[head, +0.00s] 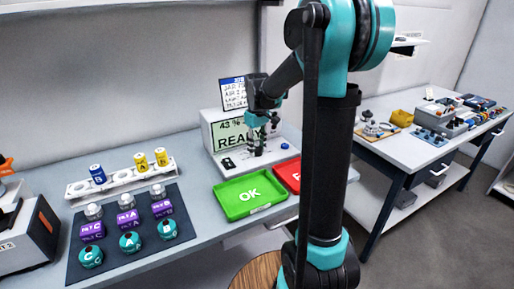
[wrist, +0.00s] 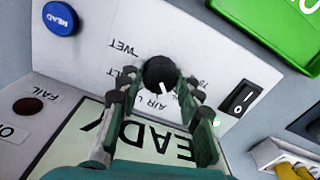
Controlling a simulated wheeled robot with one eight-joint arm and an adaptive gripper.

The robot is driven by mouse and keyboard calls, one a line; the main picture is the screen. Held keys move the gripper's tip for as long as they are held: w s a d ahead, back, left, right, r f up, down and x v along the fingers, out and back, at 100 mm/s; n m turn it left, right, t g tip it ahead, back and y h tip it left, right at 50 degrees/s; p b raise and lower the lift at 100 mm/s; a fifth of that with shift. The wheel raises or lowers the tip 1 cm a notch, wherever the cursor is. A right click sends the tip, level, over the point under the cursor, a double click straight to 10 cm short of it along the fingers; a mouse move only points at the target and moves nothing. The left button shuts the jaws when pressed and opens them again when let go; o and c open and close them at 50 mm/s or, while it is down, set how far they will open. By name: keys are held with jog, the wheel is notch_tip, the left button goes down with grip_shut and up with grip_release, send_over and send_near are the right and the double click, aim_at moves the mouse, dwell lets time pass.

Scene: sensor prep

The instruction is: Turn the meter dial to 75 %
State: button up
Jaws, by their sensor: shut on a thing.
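The meter (head: 208,128) is a white box on the bench against the wall, with a green screen (head: 228,133) that reads "43 %" and "READY". Its round black dial (wrist: 158,72) is on the front panel, with a white pointer line toward the bottom of the wrist view. Words such as "WET" and "AIR" are printed around it, some partly hidden. My gripper (wrist: 162,84) has a finger on each side of the dial and is shut on it. In the head view my gripper (head: 257,150) comes down over the panel and hides the dial.
A green OK tray (head: 232,209) and a red tray (head: 287,178) lie in front. A vial rack (head: 118,181) and dark mat (head: 85,266) are at left.

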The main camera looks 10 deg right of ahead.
aim_at(257, 149)
jog(key=n, duration=0.5)
jog(key=shift+n, duration=0.3)
jog(key=n, duration=0.5)
jog(key=shift+n, duration=0.3)
jog(key=o, duration=1.2)
jog(key=shift+c, duration=0.2)
notch_tip(257, 149, up, 12)
